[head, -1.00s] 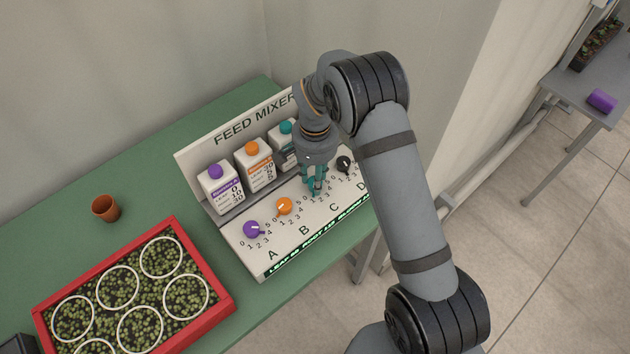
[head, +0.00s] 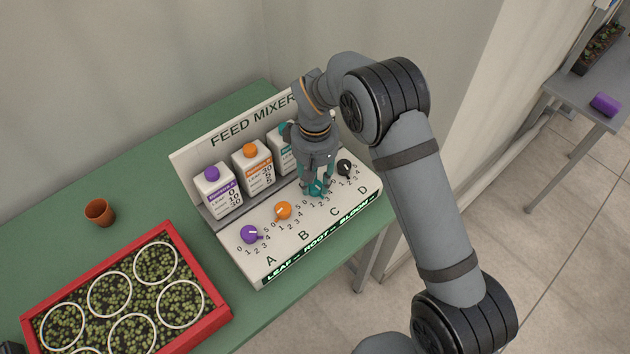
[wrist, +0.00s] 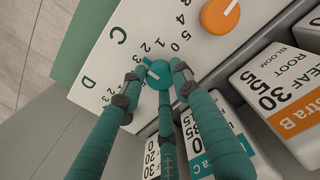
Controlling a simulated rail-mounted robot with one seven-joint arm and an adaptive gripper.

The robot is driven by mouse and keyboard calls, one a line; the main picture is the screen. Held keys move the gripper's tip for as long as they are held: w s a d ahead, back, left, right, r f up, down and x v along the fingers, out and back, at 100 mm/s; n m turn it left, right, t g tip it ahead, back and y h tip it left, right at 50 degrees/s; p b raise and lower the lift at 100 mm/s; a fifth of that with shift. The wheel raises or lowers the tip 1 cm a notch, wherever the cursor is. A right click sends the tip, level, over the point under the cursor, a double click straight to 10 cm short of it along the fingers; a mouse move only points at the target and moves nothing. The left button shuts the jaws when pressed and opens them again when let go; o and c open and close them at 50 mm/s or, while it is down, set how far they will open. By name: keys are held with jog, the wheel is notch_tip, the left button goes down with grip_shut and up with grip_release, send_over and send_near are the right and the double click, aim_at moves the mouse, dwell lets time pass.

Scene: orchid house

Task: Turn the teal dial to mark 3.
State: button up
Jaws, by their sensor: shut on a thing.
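The teal dial (head: 317,188) is on the sloped front panel of the feed mixer (head: 228,238), at letter C. In the wrist view the teal dial (wrist: 158,75) has a short white pointer line, which slants toward the upper left of that picture. My gripper (head: 316,186) reaches down over the dial, with its teal fingers around it. In the wrist view my gripper (wrist: 156,77) is shut on the dial, fingertips against its sides. Small numbers are printed around the dial. The fingers hide some of them, and I cannot tell which mark the pointer meets.
An orange dial (head: 283,211) and a purple dial (head: 250,234) are to the left, a black dial (head: 344,168) to the right. Bottles with coloured caps stand behind the panel. A red-framed plant tray (head: 218,312) and a terracotta pot (head: 99,212) are on the green table (head: 130,180).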

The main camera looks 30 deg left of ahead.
aim_at(315, 185)
jog(key=shift+n, duration=1.1)
jog(key=o, duration=1.2)
notch_tip(315, 185, up, 12)
jog(key=shift+r, duration=0.1)
